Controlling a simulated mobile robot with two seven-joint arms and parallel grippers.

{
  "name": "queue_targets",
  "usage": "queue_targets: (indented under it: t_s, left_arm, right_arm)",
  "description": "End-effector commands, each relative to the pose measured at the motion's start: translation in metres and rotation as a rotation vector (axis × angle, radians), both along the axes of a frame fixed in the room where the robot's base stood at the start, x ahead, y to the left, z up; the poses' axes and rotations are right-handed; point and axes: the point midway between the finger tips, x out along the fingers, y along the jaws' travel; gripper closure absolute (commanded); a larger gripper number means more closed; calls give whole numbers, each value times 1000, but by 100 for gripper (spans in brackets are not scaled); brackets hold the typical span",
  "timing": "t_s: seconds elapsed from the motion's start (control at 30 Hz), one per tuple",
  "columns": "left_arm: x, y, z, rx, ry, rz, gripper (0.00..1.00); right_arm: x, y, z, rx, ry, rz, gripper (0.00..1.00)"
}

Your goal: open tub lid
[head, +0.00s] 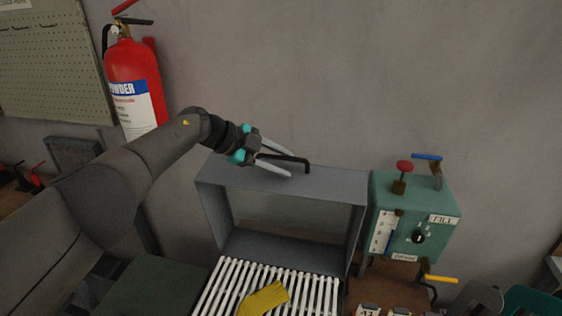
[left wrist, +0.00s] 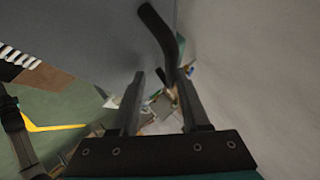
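A grey box-like housing (head: 344,185) stands against the wall with an open front. A bent black handle (head: 300,161) rises from its flat top. My left gripper (head: 290,163) is at that handle with its two fingers apart. In the left wrist view the black handle (left wrist: 163,34) reaches down toward the gap between the fingers (left wrist: 162,85). I cannot tell whether a finger touches it. No separate tub lid can be made out for certain. My right gripper is not in view.
A teal control box (head: 388,210) with a red knob (head: 404,167) and a blue-handled lever stands right of the housing. A yellow sock (head: 263,299) lies on a white slatted rack (head: 225,283) in front. A fire extinguisher (head: 135,75) hangs behind my left arm.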

Motion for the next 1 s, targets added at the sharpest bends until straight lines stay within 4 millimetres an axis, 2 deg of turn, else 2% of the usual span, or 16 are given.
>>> queue_targets:
  t_s: [0.23, 0.47, 0.67, 1.0]
  left_arm:
    - [-1, 5, 4, 1, 0, 0, 55]
    - [-5, 22, 16, 1, 0, 2, 55]
    - [-10, 44, 30, 2, -1, 1, 55]
    - [-22, 96, 65, 1, -2, 1, 55]
  right_arm:
    - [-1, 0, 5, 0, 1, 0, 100]
    - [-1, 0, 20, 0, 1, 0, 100]
    - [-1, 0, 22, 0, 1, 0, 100]
    - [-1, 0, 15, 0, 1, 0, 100]
